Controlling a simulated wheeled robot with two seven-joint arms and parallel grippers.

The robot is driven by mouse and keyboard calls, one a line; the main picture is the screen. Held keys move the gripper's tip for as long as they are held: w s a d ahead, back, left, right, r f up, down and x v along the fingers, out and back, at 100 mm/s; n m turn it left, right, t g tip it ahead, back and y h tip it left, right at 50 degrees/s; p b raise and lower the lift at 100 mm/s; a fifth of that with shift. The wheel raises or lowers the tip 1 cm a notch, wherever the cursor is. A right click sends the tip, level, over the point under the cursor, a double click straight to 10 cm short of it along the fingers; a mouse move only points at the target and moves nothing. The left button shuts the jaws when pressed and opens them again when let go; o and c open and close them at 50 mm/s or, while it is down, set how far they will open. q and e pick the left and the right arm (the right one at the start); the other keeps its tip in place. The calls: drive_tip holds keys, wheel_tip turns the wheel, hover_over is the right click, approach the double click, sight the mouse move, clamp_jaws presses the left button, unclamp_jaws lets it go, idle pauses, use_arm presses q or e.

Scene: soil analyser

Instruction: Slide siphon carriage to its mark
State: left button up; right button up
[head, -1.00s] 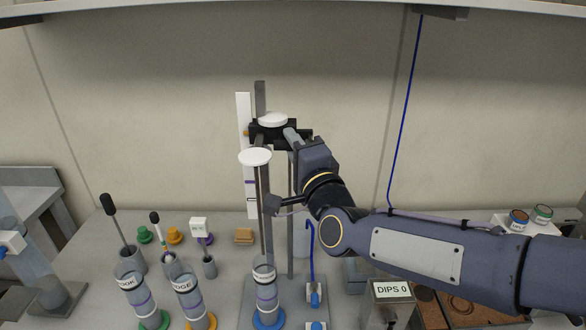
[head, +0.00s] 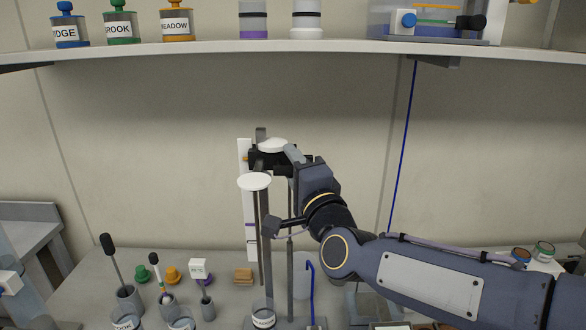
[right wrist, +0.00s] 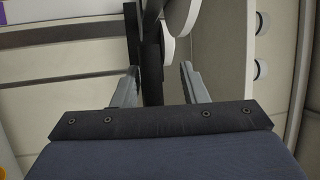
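The siphon carriage (head: 268,161) is a black block with a white disc on top, near the top of a grey upright post. A second white disc (head: 254,182) with a thin rod hangs in front. My right gripper (head: 288,155) is at the carriage's right side. In the right wrist view its fingers (right wrist: 159,68) stand apart with dark carriage parts between them. The contact is partly hidden, but the carriage moves with the gripper. My left gripper is out of view.
A shelf (head: 300,48) with jars and bottles runs above. A blue cord (head: 403,150) hangs at the right.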

drive_tip(key=shift+f, duration=0.15)
drive_tip(key=shift+s+d+f, duration=0.1)
drive_tip(key=shift+s, duration=0.2)
drive_tip(key=b+v, duration=0.2)
drive_tip(key=v, duration=0.5)
drive_tip(key=s+d+f+n+g+h, duration=0.2)
drive_tip(key=s+d+f+n+g, duration=0.5)
drive_tip(key=d+f, duration=0.55)
drive_tip(key=s+d+f+n+g+h, duration=0.1)
drive_tip(key=s+d+f+n+g, duration=0.1)
drive_tip(key=s+f, duration=0.5)
drive_tip(key=s+d+f+n+g+h, duration=0.1)
drive_tip(key=s+d+f+n+g, duration=0.1)
drive_tip(key=s+f, duration=0.5)
drive_tip(key=shift+s+d+g, duration=0.65)
drive_tip(key=shift+s+g, duration=0.35)
drive_tip(key=shift+s, duration=0.1)
